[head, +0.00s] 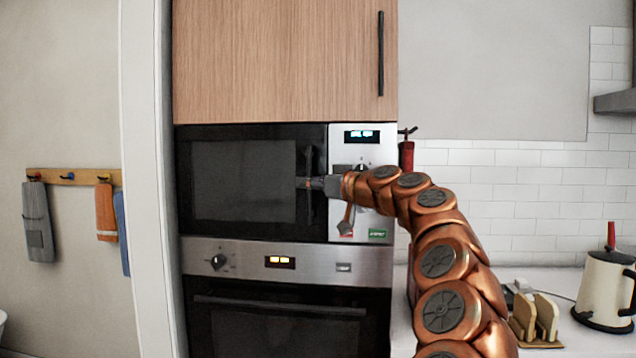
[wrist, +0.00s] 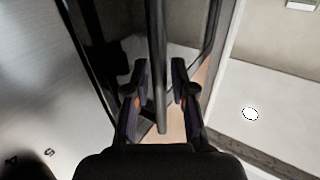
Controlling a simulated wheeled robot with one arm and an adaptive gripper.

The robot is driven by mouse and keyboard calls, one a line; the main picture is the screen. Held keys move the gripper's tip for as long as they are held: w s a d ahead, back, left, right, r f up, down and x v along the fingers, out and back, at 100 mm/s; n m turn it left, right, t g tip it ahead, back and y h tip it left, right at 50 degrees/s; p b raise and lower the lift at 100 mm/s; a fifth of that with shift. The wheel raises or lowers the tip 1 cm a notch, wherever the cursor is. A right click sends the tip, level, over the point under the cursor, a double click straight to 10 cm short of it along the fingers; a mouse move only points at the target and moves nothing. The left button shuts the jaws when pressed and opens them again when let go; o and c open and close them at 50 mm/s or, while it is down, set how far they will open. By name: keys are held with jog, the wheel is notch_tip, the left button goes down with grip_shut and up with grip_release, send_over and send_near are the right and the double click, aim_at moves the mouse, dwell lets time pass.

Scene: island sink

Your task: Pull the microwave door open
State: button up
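The microwave (head: 245,180) is built into a tall cabinet, with a dark glass door and a silver control panel at its right. The door looks closed in the head view. Its upright black bar handle (head: 309,160) is at the door's right edge. My gripper (head: 309,184) is at the handle, about mid-height. In the wrist view the handle (wrist: 156,50) runs down between the two fingers of my gripper (wrist: 159,95). The fingers are open, one on each side of the bar, with a visible gap on both sides. My arm covers part of the control panel.
An oven (head: 280,320) sits below the microwave, and a wooden cabinet door (head: 275,60) is above it. A kettle (head: 603,290) and a toast rack (head: 535,320) stand on the counter at the right. A white wall edge (head: 143,180) borders the cabinet's left side.

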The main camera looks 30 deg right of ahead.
grip_shut()
dwell(0.3)
